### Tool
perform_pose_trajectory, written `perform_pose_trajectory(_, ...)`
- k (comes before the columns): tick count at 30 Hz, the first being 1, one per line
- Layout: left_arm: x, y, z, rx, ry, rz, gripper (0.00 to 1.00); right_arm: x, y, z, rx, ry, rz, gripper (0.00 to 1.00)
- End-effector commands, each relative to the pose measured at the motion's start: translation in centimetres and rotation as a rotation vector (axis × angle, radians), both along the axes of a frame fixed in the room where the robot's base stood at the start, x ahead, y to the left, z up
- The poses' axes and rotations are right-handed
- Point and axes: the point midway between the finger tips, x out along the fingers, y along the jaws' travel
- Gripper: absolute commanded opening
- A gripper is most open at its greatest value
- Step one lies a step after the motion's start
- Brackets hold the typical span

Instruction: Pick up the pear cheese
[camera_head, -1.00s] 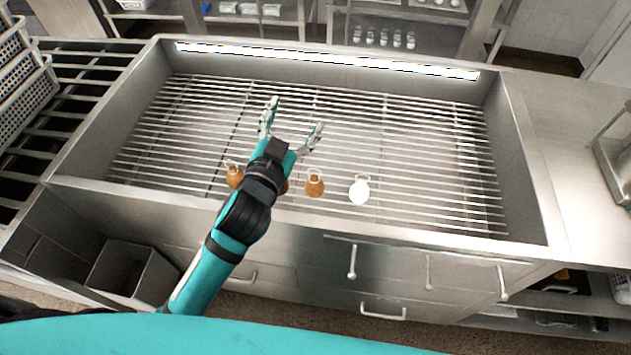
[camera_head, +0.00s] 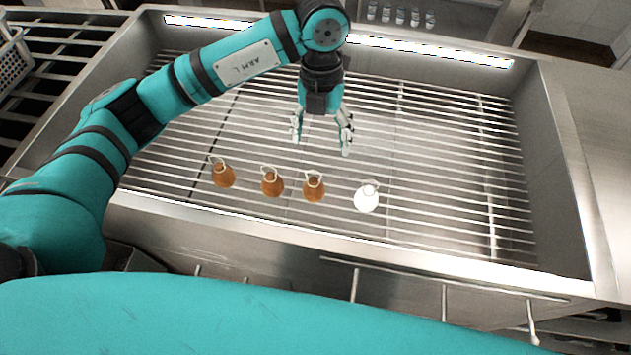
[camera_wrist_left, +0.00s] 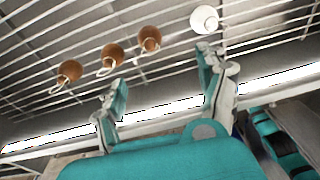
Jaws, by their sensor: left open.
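Several pear-shaped cheeses with loops of string sit in a row on the metal rack near its front side. Three are brown: the left one (camera_head: 222,175), the middle one (camera_head: 272,184) and the right one (camera_head: 313,188). A white one (camera_head: 366,198) sits at the right end. My left gripper (camera_head: 322,140) is open and empty, pointing down behind the row, above the rack. In the left wrist view its fingers (camera_wrist_left: 163,100) are spread. The white cheese (camera_wrist_left: 204,19) and the brown ones (camera_wrist_left: 110,54) lie beyond the fingertips there. My right gripper is not in view.
The slatted rack (camera_head: 440,170) lies within a steel basin with raised walls and a light strip (camera_head: 430,52) along the back. The rack right of the white cheese is clear. A perforated white basket (camera_head: 14,62) stands at the far left.

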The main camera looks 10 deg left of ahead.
Motion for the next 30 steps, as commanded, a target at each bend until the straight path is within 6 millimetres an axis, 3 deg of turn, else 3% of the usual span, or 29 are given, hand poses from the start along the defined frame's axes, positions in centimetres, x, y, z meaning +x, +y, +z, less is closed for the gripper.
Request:
perform_pose_trajectory(5,-0.1,1.1,-2.0,0.049,-0.003,0.014,0.75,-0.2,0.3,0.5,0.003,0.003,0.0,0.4)
perform_pose_trajectory(16,-1.1,1.0,-9.7,0.044,-0.002,0.011,0.75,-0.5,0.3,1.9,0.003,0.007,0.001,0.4)
perform_pose_trajectory(26,-1.3,1.0,-12.5,0.041,-0.003,0.01,0.75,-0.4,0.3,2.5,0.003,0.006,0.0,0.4)
perform_pose_trajectory(30,-1.5,1.3,-14.6,0.042,-0.001,0.011,0.75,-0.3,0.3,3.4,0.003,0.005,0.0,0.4)
